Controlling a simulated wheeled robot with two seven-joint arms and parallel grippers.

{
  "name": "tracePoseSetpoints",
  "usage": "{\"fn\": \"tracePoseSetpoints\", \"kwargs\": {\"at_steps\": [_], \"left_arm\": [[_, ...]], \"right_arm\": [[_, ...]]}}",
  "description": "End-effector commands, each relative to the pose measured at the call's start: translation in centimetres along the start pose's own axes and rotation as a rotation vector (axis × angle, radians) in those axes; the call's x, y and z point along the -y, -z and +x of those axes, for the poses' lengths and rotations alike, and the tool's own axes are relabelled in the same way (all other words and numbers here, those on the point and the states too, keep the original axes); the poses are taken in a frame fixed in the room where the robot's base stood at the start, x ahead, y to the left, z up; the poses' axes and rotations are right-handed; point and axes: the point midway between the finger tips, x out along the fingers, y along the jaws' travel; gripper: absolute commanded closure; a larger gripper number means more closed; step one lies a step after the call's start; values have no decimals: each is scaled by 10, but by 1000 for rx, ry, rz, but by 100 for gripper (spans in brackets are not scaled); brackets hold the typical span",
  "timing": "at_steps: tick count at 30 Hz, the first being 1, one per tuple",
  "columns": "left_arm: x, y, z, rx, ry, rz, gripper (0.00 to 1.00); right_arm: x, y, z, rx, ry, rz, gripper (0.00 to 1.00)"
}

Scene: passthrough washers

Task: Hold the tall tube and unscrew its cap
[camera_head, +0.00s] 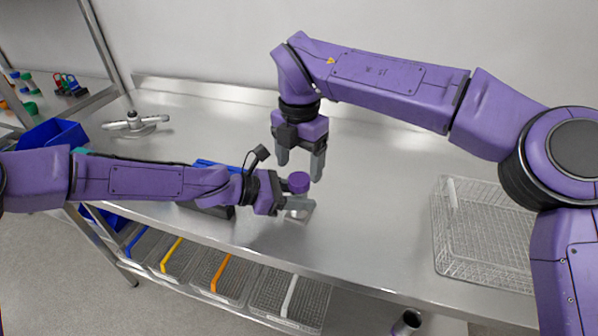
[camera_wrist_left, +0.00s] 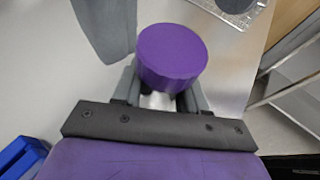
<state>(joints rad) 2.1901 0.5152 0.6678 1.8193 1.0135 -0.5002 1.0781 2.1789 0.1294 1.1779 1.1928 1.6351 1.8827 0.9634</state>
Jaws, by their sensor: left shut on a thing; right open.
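The tall tube's purple cap (camera_head: 299,182) sits upright at my left gripper (camera_head: 296,200), near the front edge of the table. My left gripper is shut on the tube just below the cap; the tube's body is mostly hidden by the fingers. In the left wrist view the round cap (camera_wrist_left: 172,56) stands above the fingers of my left gripper (camera_wrist_left: 160,95). My right gripper (camera_head: 299,163) points down, open and empty, just above and behind the cap. One grey finger of it (camera_wrist_left: 106,25) shows at the top of the left wrist view.
A wire basket (camera_head: 480,235) stands on the table at the right. A metal fitting (camera_head: 135,124) and blue bins (camera_head: 52,135) are at the left. Several baskets with coloured handles (camera_head: 220,270) sit on the shelf below. The table's back middle is clear.

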Motion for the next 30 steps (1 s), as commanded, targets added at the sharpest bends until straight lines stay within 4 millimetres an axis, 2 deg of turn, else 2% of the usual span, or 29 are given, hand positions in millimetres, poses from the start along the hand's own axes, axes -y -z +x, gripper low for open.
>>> {"fn": "tracePoseSetpoints", "kwargs": {"at_steps": [2, 3, 8, 11, 14, 19, 27, 30], "left_arm": [[0, 0, 0, 1, 0, 1, 100], [0, 0, 0, 1, 0, 1, 100], [0, -1, 0, 1, 0, 1, 100], [0, 0, 0, 1, 0, 0, 100], [0, 0, 0, 1, 0, 0, 100], [0, 0, 0, 1, 0, 0, 100], [0, 0, 0, 1, 0, 0, 100], [0, 0, 0, 1, 0, 0, 100]], "right_arm": [[0, 0, -7, 0, 1, 1, 25], [0, 0, -8, 0, 0, 0, 29], [0, -1, -32, 87, 8, 34, 29], [2, -4, -44, 95, 13, 208, 29], [2, -4, -44, 42, 8, 383, 29], [0, 0, -32, -1, 2, 473, 29], [0, 1, 17, 0, 3, 469, 29], [0, 1, 30, 0, 2, 470, 29]]}}
